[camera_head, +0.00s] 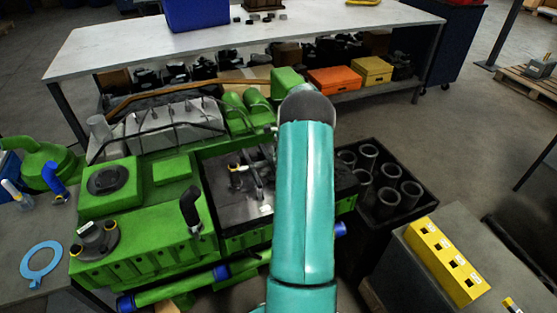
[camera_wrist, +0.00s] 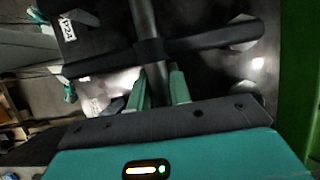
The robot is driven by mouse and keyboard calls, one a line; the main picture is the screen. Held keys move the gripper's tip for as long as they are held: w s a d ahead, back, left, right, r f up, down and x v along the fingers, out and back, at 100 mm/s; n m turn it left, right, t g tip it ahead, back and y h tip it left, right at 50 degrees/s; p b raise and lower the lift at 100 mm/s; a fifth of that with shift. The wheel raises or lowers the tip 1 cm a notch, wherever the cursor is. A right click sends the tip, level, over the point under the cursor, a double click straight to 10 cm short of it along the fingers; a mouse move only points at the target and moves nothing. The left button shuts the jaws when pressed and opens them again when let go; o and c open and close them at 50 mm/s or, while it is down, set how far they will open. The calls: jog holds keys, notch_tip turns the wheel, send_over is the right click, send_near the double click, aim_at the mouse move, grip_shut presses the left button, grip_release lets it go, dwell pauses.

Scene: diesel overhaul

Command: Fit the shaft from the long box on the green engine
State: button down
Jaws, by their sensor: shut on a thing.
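The green engine (camera_head: 150,215) fills the left and middle of the head view. It has an open dark bay (camera_head: 232,190) in its middle. My gripper (camera_wrist: 159,88) shows in the wrist view with two teal fingers shut around a dark grey shaft (camera_wrist: 146,20). A dark crossbar (camera_wrist: 205,42) crosses the shaft just beyond the fingertips. In the head view my teal arm reaches over the engine's right part and hides my gripper. Dark rods with yellow bits (camera_head: 240,168) show over the bay beside my arm. I cannot tell whether the shaft touches the engine.
A black crate (camera_head: 375,222) with several dark cylinders stands right of the engine. A yellow block with holes (camera_head: 445,262) lies on a grey bench at lower right. A long white table (camera_head: 240,40) stands behind. A blue ring (camera_head: 41,260) lies at left.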

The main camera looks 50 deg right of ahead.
dwell(0.4)
jog(key=c, duration=1.2)
grip_release()
jog(key=shift+f, duration=0.1)
